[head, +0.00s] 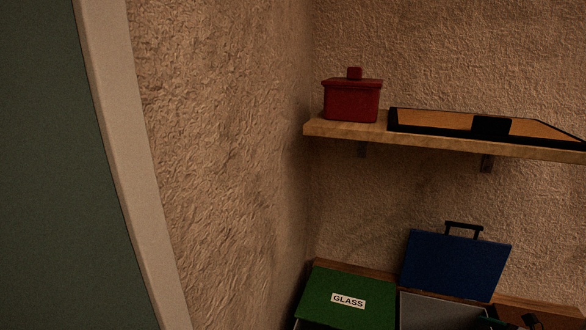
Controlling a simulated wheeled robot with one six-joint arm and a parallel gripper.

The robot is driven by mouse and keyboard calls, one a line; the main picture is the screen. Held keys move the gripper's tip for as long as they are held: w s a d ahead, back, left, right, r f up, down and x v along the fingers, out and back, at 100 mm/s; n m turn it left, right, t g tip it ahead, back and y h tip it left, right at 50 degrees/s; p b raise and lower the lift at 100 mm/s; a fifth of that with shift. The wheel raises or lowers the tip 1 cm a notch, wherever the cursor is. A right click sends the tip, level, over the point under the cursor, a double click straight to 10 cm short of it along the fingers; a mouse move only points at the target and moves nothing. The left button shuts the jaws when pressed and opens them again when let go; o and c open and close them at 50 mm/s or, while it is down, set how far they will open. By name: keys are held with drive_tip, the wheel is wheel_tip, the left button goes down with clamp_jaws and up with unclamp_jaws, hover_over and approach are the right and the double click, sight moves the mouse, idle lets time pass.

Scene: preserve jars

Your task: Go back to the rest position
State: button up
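My gripper and arm do not show in the head view, so I cannot see the gripper's pose or whether it holds anything. No preserve jars can be made out. A green box lid (347,299) with a white label reading GLASS lies at the bottom centre. To its right a grey box (428,309) stands with its blue lid (454,265) raised, a dark handle at the top. The box's inside is mostly cut off by the lower picture edge.
A wooden shelf (345,129) on the right wall holds a red lidded pot (351,101) and a flat black-framed board (430,121). A pale frame (110,90) edges a dark green panel (40,170) at left. A brown surface (545,314) shows at bottom right.

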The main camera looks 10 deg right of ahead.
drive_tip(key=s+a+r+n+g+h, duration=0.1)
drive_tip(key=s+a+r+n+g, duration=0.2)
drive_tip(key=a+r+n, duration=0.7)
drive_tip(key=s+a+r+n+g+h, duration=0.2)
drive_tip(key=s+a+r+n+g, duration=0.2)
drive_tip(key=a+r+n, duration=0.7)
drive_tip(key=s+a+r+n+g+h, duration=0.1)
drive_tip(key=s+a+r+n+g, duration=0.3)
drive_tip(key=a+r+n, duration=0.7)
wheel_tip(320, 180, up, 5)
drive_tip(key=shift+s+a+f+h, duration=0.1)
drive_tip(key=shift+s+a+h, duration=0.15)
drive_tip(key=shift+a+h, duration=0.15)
